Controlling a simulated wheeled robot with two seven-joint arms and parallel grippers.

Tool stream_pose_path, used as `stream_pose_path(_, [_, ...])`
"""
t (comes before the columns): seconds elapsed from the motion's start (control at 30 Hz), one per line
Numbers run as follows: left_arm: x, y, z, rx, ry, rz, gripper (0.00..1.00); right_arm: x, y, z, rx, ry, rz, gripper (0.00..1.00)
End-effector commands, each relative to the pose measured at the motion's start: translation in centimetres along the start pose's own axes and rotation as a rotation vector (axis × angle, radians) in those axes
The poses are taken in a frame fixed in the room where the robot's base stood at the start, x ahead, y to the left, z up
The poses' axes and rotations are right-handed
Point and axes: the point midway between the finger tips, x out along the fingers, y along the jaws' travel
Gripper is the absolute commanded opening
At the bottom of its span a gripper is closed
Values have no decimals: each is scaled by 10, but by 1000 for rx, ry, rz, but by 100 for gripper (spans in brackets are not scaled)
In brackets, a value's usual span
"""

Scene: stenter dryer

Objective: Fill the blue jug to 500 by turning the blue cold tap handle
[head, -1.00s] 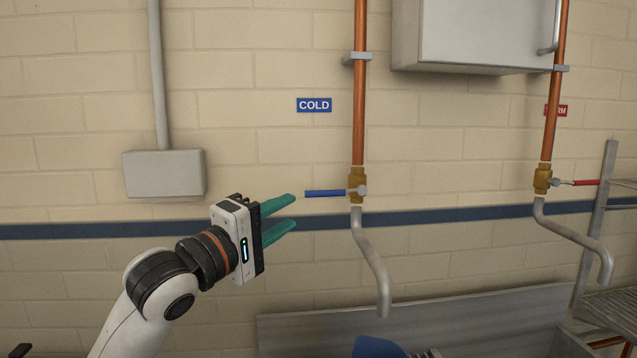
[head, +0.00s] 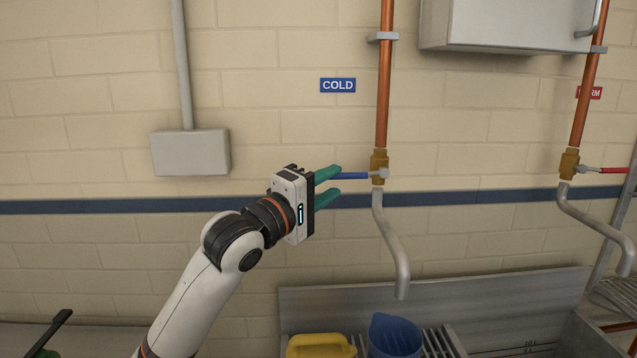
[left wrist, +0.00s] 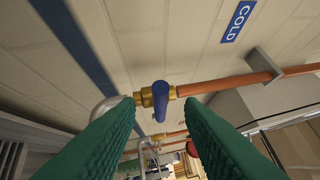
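The blue cold tap handle (head: 352,176) points left, roughly level, from the brass valve on the left copper pipe. My left gripper (head: 332,184) is open at the handle's free end. In the left wrist view the handle (left wrist: 160,94) shows end-on in the gap between the two green fingers (left wrist: 160,108), with no clear contact. The blue jug (head: 395,338) stands below the grey spout (head: 392,245), its lower part cut off by the picture edge. No water shows at the spout, and no level mark is readable.
A yellow container (head: 321,346) stands left of the jug in the metal trough (head: 430,292). A red-handled tap (head: 605,170) is at the right. A grey box (head: 190,152) is on the wall at the left. The blue COLD sign (head: 338,85) is above the handle.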

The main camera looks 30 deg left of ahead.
Motion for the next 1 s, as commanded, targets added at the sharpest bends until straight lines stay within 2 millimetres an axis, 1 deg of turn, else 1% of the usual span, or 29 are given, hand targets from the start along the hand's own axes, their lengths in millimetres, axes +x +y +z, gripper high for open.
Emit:
stream_pose_path(0.03, [4, -2, 0, -1, 0, 0, 35, -4, 0, 0, 0, 1, 0, 36])
stream_pose_path(0.7, [51, -2, 1, -2, 0, 0, 35, -30, 0, 2, 0, 2, 0, 36])
stream_pose_path(0.87, [60, -2, 0, -1, 1, -1, 35, -34, 0, 2, 0, 2, 0, 36])
stream_pose_path(1.0, [62, 0, 0, 1, 0, 0, 35, -34, 0, 2, 1, 2, 1, 36])
